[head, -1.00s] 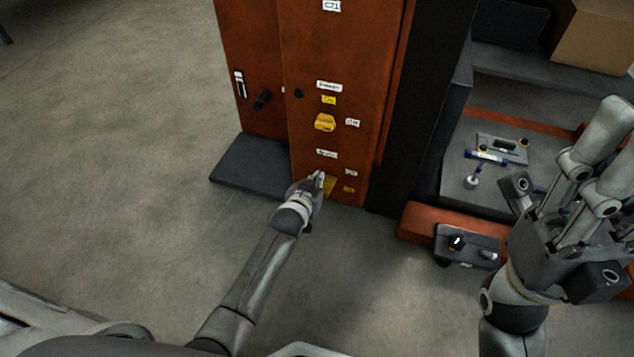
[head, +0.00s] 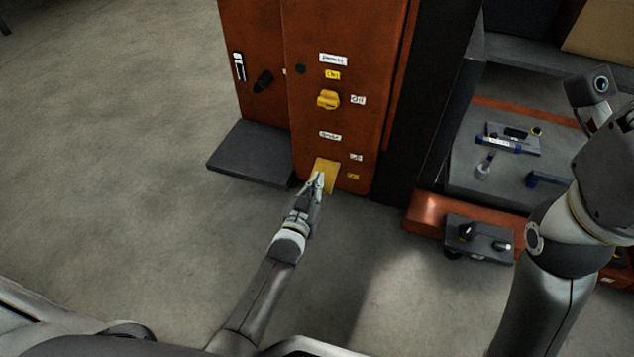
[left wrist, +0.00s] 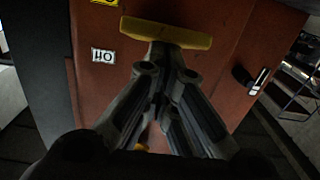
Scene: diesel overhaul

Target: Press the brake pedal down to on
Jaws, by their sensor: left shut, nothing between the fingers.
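The yellow brake pedal (head: 331,170) sticks out low on the front of the orange cabinet (head: 345,60). An Off label (head: 356,157) and a yellow On label (head: 352,176) are to its right, the yellow one lower. My left gripper (head: 318,182) is shut and empty, its fingertips at the pedal and covering part of it. In the left wrist view the pedal (left wrist: 165,32) spans just beyond the fingertips; I cannot tell if they touch. My right gripper (head: 592,95) is partly in view at the right edge; its fingers do not show clearly.
A yellow knob (head: 328,100) and a black knob (head: 262,81) are higher on the cabinet. A dark plinth (head: 248,155) juts out at the left. At the right, a grey control box (head: 480,238) sits by an orange rail (head: 425,210). The floor at left is clear.

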